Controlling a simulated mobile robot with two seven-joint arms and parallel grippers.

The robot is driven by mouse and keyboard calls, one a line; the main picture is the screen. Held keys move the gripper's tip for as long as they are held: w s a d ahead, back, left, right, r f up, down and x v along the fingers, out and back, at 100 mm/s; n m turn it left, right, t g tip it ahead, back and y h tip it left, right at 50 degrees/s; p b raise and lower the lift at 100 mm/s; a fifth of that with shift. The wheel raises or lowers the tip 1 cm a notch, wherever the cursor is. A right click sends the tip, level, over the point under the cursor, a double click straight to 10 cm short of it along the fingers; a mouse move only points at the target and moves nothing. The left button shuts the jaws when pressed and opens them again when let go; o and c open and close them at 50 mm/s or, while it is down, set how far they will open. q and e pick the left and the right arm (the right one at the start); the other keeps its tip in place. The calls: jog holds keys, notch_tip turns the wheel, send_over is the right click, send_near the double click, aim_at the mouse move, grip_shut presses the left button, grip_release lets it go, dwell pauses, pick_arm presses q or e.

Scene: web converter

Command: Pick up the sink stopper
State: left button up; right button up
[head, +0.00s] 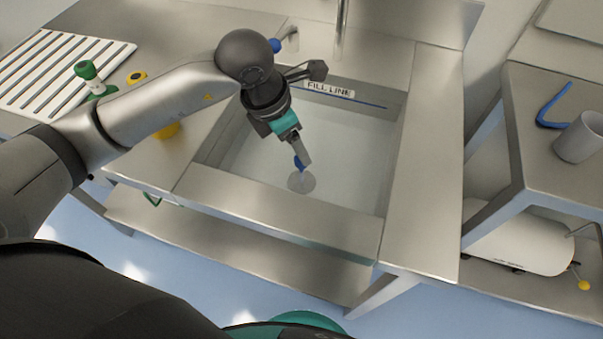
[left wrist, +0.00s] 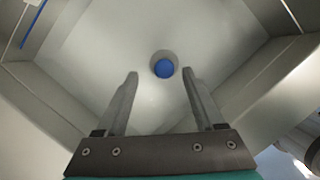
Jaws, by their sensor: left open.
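The sink stopper shows a blue top (head: 298,163) in the head view, above a round grey disc on the sink floor; my gripper partly hides it. In the left wrist view its round blue top (left wrist: 164,68) sits inside a grey ring, just beyond and between my fingertips. My left gripper (head: 305,156) points down into the sink (head: 350,165), close to the stopper. Its two fingers (left wrist: 160,74) are apart with nothing held between them. Whether a finger touches the stopper I cannot tell. My right gripper is not in view.
Steel walls and a rim (head: 275,202) surround the sink, with a "FILL LINE" label (head: 329,89) on the back wall. A faucet (head: 341,30) rises behind. A ribbed white drainboard (head: 55,70) and green-topped item (head: 86,70) are left. A side table (head: 555,90) with a mug (head: 580,138) is right.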

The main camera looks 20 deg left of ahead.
aim_at(302, 171)
pick_arm(q)
jog(key=x, duration=0.3)
jog(key=b+x, duration=0.1)
jog(key=shift+s+d+f, duration=0.15)
jog(key=shift+s+f, duration=0.15)
jog(key=shift+f, duration=0.05)
jog(key=shift+w+d+f, duration=0.1)
jog(key=shift+f, duration=0.15)
jog(key=c, duration=0.4)
grip_shut()
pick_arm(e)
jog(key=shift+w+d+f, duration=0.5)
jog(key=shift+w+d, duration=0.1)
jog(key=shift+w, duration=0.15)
